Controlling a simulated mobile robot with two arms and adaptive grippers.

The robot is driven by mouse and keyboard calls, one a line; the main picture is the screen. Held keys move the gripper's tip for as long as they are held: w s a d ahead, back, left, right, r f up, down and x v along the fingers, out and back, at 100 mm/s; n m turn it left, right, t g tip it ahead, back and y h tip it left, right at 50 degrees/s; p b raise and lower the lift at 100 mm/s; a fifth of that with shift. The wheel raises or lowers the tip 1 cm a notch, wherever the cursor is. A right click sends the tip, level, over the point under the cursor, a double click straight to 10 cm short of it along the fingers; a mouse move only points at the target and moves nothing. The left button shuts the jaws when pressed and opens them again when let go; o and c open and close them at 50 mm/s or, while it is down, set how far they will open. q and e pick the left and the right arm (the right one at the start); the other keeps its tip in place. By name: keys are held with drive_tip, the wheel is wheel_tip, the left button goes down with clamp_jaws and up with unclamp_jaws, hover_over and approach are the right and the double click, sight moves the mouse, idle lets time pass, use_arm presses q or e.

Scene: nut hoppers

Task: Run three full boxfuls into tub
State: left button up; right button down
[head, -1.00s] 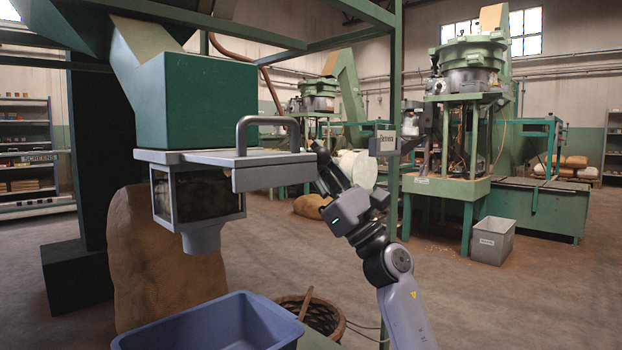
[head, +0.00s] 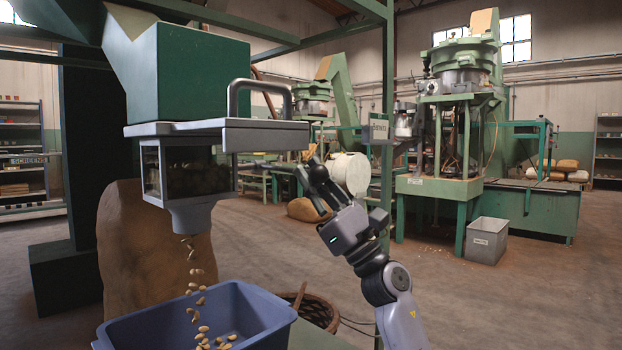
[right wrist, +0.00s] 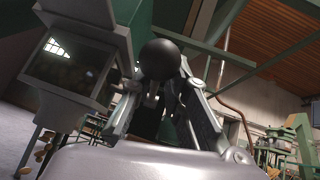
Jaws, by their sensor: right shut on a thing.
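A grey measuring box (head: 150,170) with a dark window hangs under the green hopper (head: 190,75). Its funnel spout (head: 192,215) points down over the blue tub (head: 262,318). Light brown nuts (head: 194,290) fall from the spout into the tub, and some show inside it. The window is too dark to tell how full the box is. My right gripper (head: 312,180) is to the right of the box, shut on a black ball knob (right wrist: 160,60), seen between its fingers in the right wrist view. My left gripper is not in view.
A grey slide plate with a loop handle (head: 262,86) juts right from the box top. A full sack (head: 150,260) stands behind the tub and a wicker basket (head: 316,312) to its right. Green posts and machines stand behind; the floor at right is open.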

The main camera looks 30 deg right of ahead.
drive_tip(key=shift+s+a+n+g+y, duration=0.2)
drive_tip(key=shift+a+n+g+y, duration=0.1)
drive_tip(key=shift+a+n+y, duration=0.1)
drive_tip(key=c, duration=1.5)
unclamp_jaws()
drive_tip(key=shift+s+r, duration=0.1)
drive_tip(key=shift+c, duration=0.2)
drive_tip(key=shift+o, duration=1.3)
drive_tip(key=shift+d, duration=0.1)
drive_tip(key=v, duration=1.2)
